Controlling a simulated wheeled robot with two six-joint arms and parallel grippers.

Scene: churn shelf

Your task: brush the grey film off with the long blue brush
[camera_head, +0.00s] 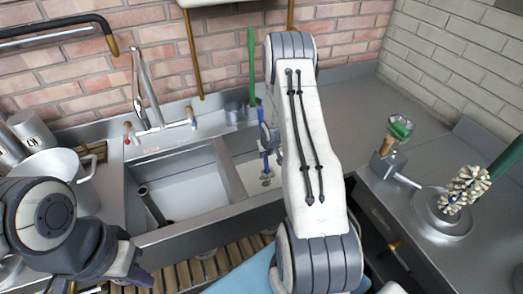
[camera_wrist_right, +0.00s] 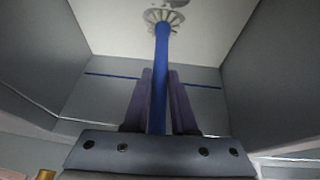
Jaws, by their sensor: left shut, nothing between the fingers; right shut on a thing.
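My right gripper (camera_wrist_right: 160,72) is shut on the blue handle of the long brush (camera_wrist_right: 160,50). In the right wrist view the handle runs away from the fingers to a pale round head at the top, close to the whitish basin floor (camera_wrist_right: 110,22). In the head view the brush's blue shaft (camera_head: 265,163) stands in the right sink basin, partly hidden by my right arm. I cannot clearly make out the edges of the grey film. My left gripper (camera_head: 140,277) is shut and empty at the lower left, in front of the sink.
The left basin (camera_head: 190,195) holds a dark standing pipe. A faucet (camera_head: 147,95) stands behind it. On the right counter are a green-topped item (camera_head: 399,127) and a white-bristled brush (camera_head: 463,188). Basin walls surround the blue brush.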

